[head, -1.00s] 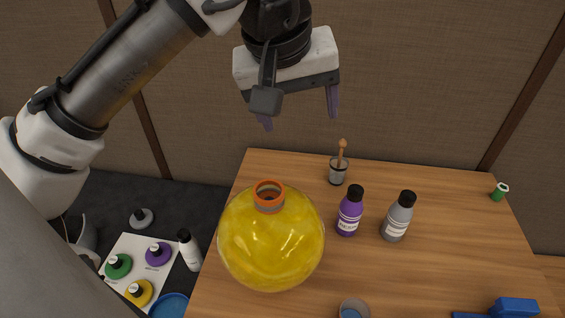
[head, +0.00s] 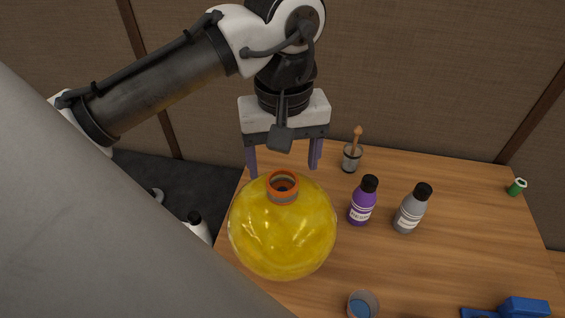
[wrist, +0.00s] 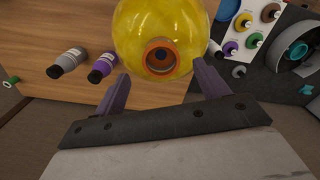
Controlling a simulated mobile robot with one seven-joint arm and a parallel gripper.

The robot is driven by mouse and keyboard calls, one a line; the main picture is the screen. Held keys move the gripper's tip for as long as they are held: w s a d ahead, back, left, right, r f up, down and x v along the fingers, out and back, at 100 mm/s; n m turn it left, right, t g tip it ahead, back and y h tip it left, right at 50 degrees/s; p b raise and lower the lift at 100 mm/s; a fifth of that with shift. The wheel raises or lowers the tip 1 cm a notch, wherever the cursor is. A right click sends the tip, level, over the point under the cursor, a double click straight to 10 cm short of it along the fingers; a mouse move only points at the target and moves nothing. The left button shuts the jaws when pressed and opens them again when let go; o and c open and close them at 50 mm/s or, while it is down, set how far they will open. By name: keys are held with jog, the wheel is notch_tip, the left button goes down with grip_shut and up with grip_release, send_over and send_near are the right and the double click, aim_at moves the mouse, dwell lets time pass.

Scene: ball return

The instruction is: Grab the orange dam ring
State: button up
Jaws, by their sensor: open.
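The orange dam ring (head: 282,178) sits around the mouth of a round yellow flask (head: 282,232) on the wooden table. In the wrist view the ring (wrist: 161,54) shows as an orange circle around the dark neck opening. My gripper (head: 284,172) is open and empty, pointing down, with its purple fingers apart. In the head view it hangs above and behind the flask neck. In the wrist view the gripper (wrist: 160,82) has one finger to each side of the ring, apart from it.
A purple bottle (head: 362,201) and a grey bottle (head: 410,209) stand right of the flask. A cup with a wooden tool (head: 352,158) is behind them. A clear cup (head: 362,305) and blue object (head: 522,307) are at the front. The right-hand table is mostly clear.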

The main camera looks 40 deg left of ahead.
aim_at(282, 190)
notch_tip(282, 190, down, 5)
jog(key=b, duration=0.4)
jog(key=shift+s+f, duration=0.1)
jog(key=shift+s, duration=0.05)
jog(key=shift+c, duration=0.2)
jog(key=c, duration=1)
